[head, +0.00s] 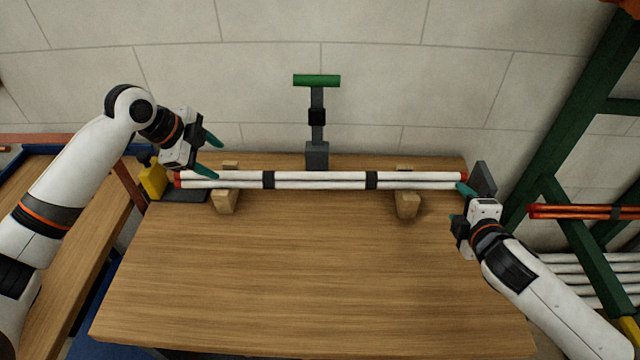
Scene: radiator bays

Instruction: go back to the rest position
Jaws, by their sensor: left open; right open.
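My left gripper (210,153) is open, with its teal fingertips above the left end of a bundle of white tubes (320,180); nothing shows between the fingers. My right gripper (465,200) is open by the right end of the bundle, one teal fingertip close to the red end cap. I cannot tell whether that fingertip touches it. The bundle lies level on two wooden blocks, the left block (224,203) and the right block (407,206), with two black bands around it.
The wooden table (310,285) is bare in front. A grey post with a green T-handle (317,81) stands behind the bundle. A yellow clamp (152,178) sits at left, a dark plate (483,179) at right. A green rack (575,130) holding red and white tubes stands at far right.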

